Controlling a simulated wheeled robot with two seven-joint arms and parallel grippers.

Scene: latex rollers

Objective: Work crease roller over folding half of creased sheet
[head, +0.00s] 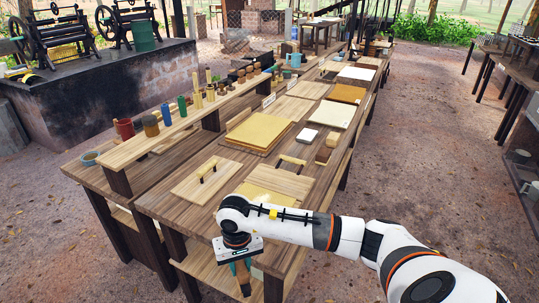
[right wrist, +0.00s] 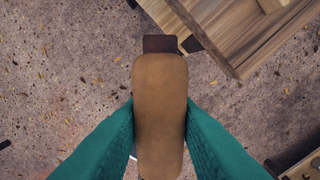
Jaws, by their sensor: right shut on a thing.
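My right gripper (head: 241,272) hangs low in front of the table's near edge, pointing down. Its teal fingers are shut on a brown, rounded wooden-looking tool (right wrist: 160,115) with a dark block at its far end. I take this for the crease roller, but no roller wheel can be made out. A yellow sheet (head: 262,194) lies on the near part of the table, partly hidden by my right arm, so its crease cannot be seen. My left gripper is not in view.
A raised shelf (head: 165,134) carries jars. Bare ground lies to the right.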

